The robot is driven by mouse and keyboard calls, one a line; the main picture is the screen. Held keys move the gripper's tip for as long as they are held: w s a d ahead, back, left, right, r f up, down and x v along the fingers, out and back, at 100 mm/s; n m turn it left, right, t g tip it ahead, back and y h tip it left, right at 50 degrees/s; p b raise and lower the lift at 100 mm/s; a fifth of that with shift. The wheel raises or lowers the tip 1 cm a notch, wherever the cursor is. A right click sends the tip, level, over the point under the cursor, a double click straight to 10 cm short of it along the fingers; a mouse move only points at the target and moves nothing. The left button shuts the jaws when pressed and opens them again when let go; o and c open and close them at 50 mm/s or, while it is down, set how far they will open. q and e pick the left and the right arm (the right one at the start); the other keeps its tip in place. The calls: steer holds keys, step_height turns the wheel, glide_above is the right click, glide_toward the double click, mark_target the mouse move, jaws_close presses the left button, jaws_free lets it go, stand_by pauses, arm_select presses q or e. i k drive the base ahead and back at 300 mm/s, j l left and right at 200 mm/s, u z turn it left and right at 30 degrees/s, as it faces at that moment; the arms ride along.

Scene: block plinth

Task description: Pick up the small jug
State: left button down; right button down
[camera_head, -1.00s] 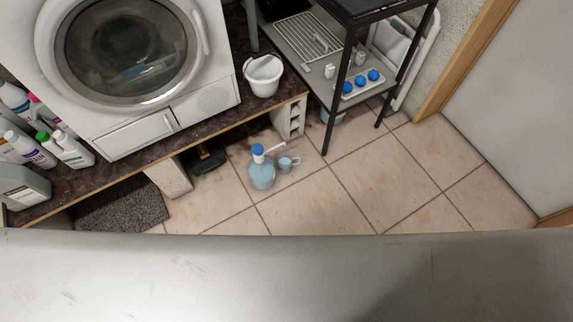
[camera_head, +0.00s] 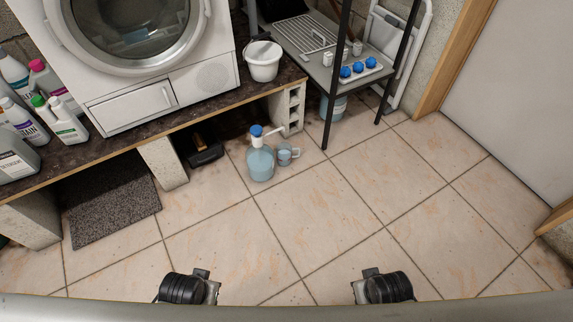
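A small light-blue jug (camera_head: 284,154) with a handle on its right stands upright on the tiled floor. It is just right of a larger light-blue bottle (camera_head: 260,164) with a blue cap and a white pump spout that reaches over toward it. The two are very close; I cannot tell whether they touch. Dark round parts of my two arms show at the bottom edge of the view, well away from the jug. No gripper fingers of mine are visible.
A washing machine (camera_head: 140,60) stands on a low dark shelf (camera_head: 120,135) with block supports, holding bottles (camera_head: 65,125) and a white bucket (camera_head: 263,60). A black-legged rack (camera_head: 334,90) stands behind the jug to the right. The floor (camera_head: 300,215) in front is clear.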

mark_target(284, 150)
steer(key=i+j, duration=0.1)
steer(key=i, duration=0.35)
steer(key=i+j+z, duration=0.1)
steer(key=i, duration=0.35)
